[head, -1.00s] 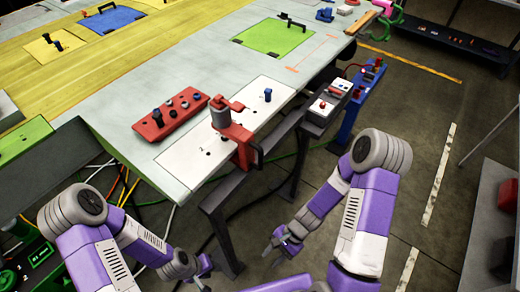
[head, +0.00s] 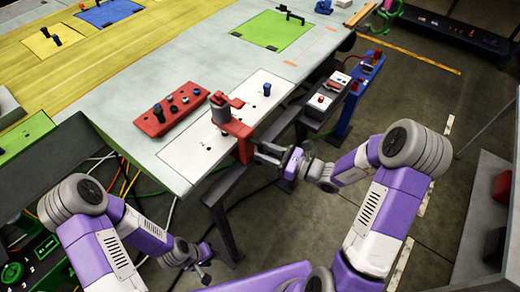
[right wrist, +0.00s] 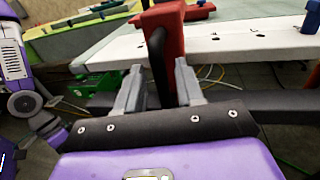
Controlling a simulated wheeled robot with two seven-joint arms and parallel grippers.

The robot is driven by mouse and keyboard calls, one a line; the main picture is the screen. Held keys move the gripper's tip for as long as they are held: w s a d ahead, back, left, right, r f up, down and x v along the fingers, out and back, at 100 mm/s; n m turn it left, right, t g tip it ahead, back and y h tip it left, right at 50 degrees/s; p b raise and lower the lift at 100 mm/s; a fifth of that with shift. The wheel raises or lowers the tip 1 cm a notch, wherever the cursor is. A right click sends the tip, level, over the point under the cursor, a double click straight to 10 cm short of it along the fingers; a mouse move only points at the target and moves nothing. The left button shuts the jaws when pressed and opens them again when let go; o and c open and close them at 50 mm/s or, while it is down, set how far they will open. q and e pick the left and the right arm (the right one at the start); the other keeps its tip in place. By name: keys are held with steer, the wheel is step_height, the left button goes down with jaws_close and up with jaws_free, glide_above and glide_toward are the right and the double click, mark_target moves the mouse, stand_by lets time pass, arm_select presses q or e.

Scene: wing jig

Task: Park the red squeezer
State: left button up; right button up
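The red squeezer (head: 235,130), with a grey cylinder on top, stands upright at the front edge of the white plate (head: 190,152). Its red body reaches down over the edge. My right gripper (head: 266,153) is at its front side. In the right wrist view the squeezer's red body (right wrist: 166,22) and black handle (right wrist: 158,62) rise ahead. The open fingers of my right gripper (right wrist: 157,85) stand on either side of the handle, with gaps visible. My left gripper (head: 205,268) hangs low at the bottom left, away from the squeezer; its finger opening is unclear.
A red block with several round fittings (head: 172,108) lies left of the squeezer. A blue peg (head: 266,88) stands on the plate behind it. A dark rail (head: 228,186) runs below the table edge. White boxes (head: 322,101) sit to the right. Loose cables hang below.

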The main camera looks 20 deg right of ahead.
steer(key=shift+x, duration=1.15)
jaws_close()
